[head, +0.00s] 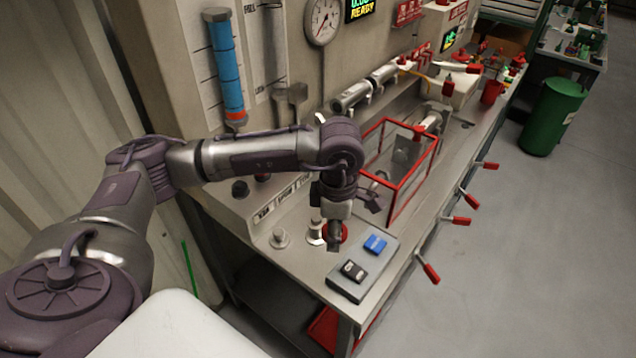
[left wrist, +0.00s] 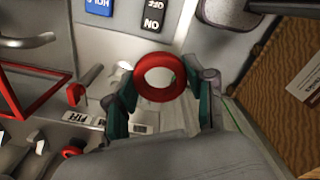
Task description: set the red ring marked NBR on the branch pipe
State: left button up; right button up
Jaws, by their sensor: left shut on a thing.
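The red ring (left wrist: 160,97) is between the two fingers of my left gripper (left wrist: 160,88), which is shut on it. Its open hole faces the camera in the left wrist view, and no marking on it can be read. In the head view my left gripper (head: 334,243) points down at the near end of the bench, with part of the red ring (head: 344,232) showing beside it. I cannot tell for sure which pipe is the branch pipe. My right gripper is not in view.
A red-framed clear box (head: 411,187) stands on the bench beyond the gripper. A grey panel with a blue block (head: 375,244) and a black block (head: 353,271) lies at the near right. Red-handled levers (head: 430,272) stick out from the front edge.

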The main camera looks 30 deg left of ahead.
pick_arm(q)
jog(key=w+a+n, duration=0.2)
jog(key=n, duration=0.5)
jog(key=n+p, duration=0.4)
jog(key=n, duration=2.2)
send_over(316, 218)
notch_tip(316, 218, down, 5)
jog(key=b, duration=0.3)
jog(key=shift+f, duration=0.15)
jog(key=shift+f+b, duration=0.4)
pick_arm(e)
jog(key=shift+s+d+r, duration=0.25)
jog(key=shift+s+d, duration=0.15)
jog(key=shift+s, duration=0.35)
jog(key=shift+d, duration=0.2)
pick_arm(q)
jog(key=shift+f, duration=0.4)
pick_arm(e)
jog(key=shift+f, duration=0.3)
pick_arm(q)
jog(key=shift+f+b, duration=0.65)
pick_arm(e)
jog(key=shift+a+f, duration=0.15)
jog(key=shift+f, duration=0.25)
